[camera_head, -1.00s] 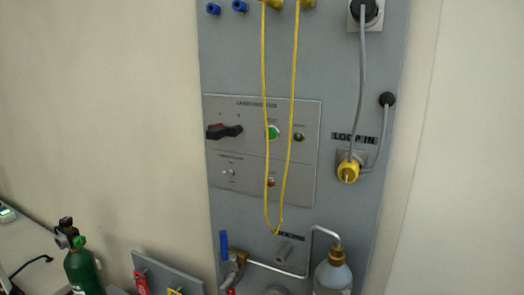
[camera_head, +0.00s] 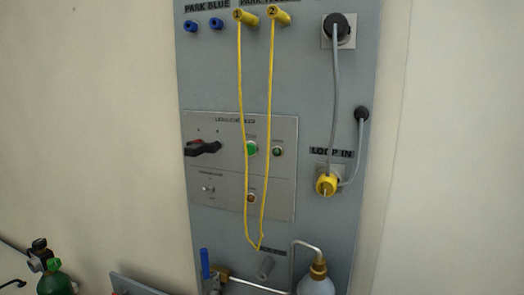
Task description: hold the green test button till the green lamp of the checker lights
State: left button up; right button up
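The checker plate (camera_head: 222,190) is fixed on the grey panel, with a black rotary handle (camera_head: 203,147) at its upper left. The green test button (camera_head: 251,148) is a bright green round button right of the handle. A yellow cord hangs just in front of its left edge. The small dark green lamp (camera_head: 277,151) sits right of the button and looks unlit. A small amber-brown lamp or button (camera_head: 250,197) is lower down. Neither of my grippers shows in the view.
A yellow cord (camera_head: 242,90) hangs in a loop from yellow pegs (camera_head: 279,17) across the plate. Grey hoses (camera_head: 335,105) run to the yellow LOOP IN connector (camera_head: 326,184) at right. A bottle (camera_head: 317,281), a blue-handled valve (camera_head: 205,264) and a green cylinder (camera_head: 53,284) are below.

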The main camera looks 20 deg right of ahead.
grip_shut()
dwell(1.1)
